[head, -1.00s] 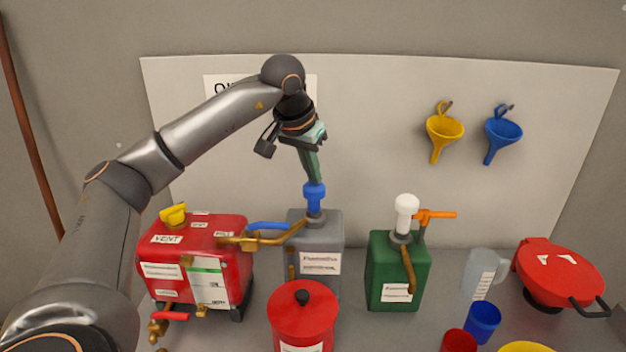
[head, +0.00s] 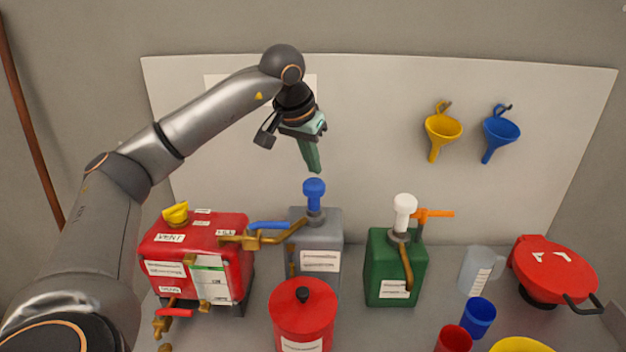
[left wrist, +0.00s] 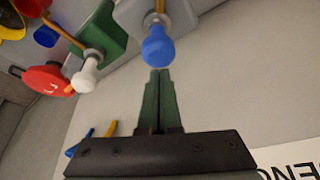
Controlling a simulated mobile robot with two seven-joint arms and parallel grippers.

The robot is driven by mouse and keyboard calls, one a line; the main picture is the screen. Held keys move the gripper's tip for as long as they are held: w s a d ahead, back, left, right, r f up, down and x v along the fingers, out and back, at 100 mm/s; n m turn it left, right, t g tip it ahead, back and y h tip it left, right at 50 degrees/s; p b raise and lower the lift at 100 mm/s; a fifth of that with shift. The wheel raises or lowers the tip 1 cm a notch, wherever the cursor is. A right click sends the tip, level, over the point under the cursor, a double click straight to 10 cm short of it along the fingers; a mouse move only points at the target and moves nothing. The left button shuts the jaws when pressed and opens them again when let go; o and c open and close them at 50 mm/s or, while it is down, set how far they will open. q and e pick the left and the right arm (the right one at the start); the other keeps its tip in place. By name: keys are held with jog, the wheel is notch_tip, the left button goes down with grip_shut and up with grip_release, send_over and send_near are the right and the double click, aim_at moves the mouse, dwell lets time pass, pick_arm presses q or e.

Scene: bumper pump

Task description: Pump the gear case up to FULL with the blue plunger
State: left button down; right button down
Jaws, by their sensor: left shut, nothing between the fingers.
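The blue plunger (head: 314,188) stands up from the top of a grey pump can (head: 320,228) at the centre of the bench. My left gripper (head: 316,170) is shut and empty, its fingertips just above the plunger with a small gap. In the left wrist view the closed fingers (left wrist: 158,75) point at the blue plunger (left wrist: 160,46). The red gear case (head: 205,245) stands to the left, with a pale gauge strip (head: 209,278) on its front; its level is too small to read. A brass spout (head: 262,239) with a blue lever (head: 270,226) reaches from the grey can to the case. My right gripper is not in view.
A green can (head: 388,285) with a white plunger (head: 404,208) stands to the right. A red lidded canister (head: 303,322) stands in front of the grey can. Funnels hang on the back board.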

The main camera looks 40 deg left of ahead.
aim_at(312, 183)
pick_arm(q)
jog(key=shift+f+b, duration=1.55)
jog(key=shift+f, duration=1.15)
jog(key=shift+r, duration=0.2)
notch_tip(312, 183, up, 4)
jog(key=p, duration=0.4)
jog(key=shift+p, duration=0.4)
